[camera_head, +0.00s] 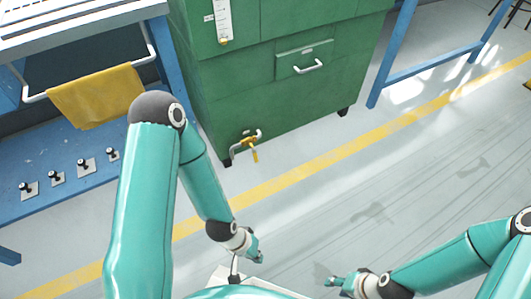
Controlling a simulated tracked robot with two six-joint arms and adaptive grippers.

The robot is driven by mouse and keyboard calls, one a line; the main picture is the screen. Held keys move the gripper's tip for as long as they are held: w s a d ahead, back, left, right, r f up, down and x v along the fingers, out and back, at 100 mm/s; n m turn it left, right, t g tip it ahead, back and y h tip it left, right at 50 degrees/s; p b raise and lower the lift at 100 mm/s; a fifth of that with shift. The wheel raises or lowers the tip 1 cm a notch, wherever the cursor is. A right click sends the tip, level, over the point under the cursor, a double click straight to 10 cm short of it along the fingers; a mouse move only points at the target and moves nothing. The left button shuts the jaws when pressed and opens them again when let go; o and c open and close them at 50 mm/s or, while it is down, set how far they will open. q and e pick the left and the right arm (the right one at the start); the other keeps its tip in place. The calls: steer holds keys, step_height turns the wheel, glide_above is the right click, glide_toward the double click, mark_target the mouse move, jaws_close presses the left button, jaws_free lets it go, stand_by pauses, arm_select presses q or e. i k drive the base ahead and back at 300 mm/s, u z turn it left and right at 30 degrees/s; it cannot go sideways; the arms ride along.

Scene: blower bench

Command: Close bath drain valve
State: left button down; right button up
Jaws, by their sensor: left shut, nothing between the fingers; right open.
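The green bath cabinet (215,105) stands at the centre back. Its drain valve (250,143), a metal pipe with a yellow handle, sticks out low on the front near the left corner. The yellow handle (255,155) hangs downward. My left gripper (259,258) is shut and empty, below the valve in the picture and well apart from it. My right gripper (328,281) is open and empty at the bottom, right of the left gripper. Neither gripper touches the cabinet or the valve.
A blue bench (60,205) with several small black-knobbed fittings is at left. A yellow cloth (95,97) hangs over a white rail above it. A blue frame (437,65) stands at right. A yellow line (330,158) crosses the grey floor, which is clear before the cabinet.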

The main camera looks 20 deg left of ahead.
mark_target(254, 155)
steer(key=z, duration=0.05)
steer(key=i, duration=1)
steer(key=u, duration=0.05)
